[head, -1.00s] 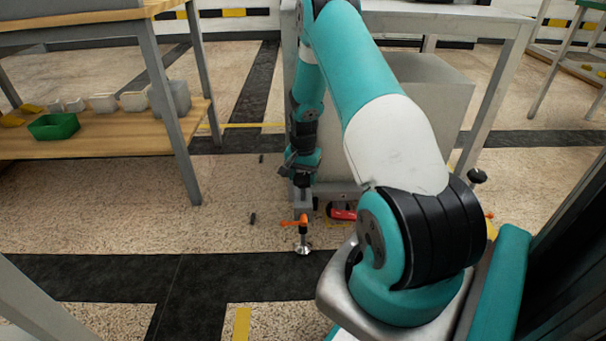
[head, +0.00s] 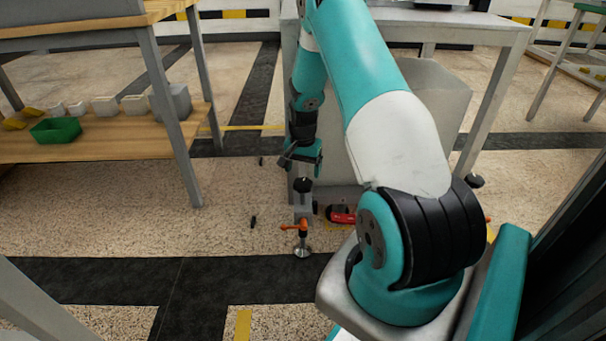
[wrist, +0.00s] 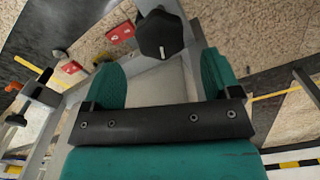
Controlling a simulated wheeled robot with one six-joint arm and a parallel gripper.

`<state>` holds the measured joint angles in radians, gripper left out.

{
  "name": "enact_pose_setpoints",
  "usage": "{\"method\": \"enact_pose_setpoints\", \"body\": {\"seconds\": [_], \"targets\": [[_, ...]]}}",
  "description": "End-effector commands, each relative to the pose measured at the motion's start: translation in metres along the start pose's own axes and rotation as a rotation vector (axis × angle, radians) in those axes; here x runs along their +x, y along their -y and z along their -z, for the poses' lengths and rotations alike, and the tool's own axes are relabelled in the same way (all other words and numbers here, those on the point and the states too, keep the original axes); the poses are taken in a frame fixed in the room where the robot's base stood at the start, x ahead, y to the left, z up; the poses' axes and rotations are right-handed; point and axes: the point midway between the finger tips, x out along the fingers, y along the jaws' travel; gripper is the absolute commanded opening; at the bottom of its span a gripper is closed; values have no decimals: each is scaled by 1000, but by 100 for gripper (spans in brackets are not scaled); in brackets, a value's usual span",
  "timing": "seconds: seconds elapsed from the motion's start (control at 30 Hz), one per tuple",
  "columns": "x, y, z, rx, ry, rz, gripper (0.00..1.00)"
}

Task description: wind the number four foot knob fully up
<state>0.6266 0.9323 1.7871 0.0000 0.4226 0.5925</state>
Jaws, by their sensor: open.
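A black foot knob (head: 303,185) tops a grey bracket at the near leg of the grey bench. It has an orange lever (head: 296,227) and a round metal foot (head: 302,252) below it on the floor. No number is readable on it. My gripper (head: 301,160) is just above the knob and apart from it. In the wrist view the lobed black knob (wrist: 160,36) stands beyond the teal fingertips, nothing between them. My gripper (wrist: 160,75) is open and empty there. Whether the foot touches the floor is unclear.
Small dark pieces (head: 253,222) lie to the left. A wooden-shelf bench (head: 100,137) with a green bin (head: 56,130) stands at left.

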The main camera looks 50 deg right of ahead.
Motion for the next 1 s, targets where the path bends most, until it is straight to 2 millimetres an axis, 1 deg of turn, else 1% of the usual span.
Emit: {"method": "enact_pose_setpoints", "body": {"seconds": [0.03,0.1,0.3,0.4,0.5,0.6,0.77,1.0], "targets": [[-21,0,1,0,-4,3,83],[-40,0,1,0,-3,2,83],[-87,0,1,0,-2,1,83],[-104,0,1,0,-2,1,83],[-116,0,0,0,-1,1,83],[-122,0,0,0,-1,0,83],[-124,0,0,0,0,0,83],[-122,0,0,0,0,0,83]]}}
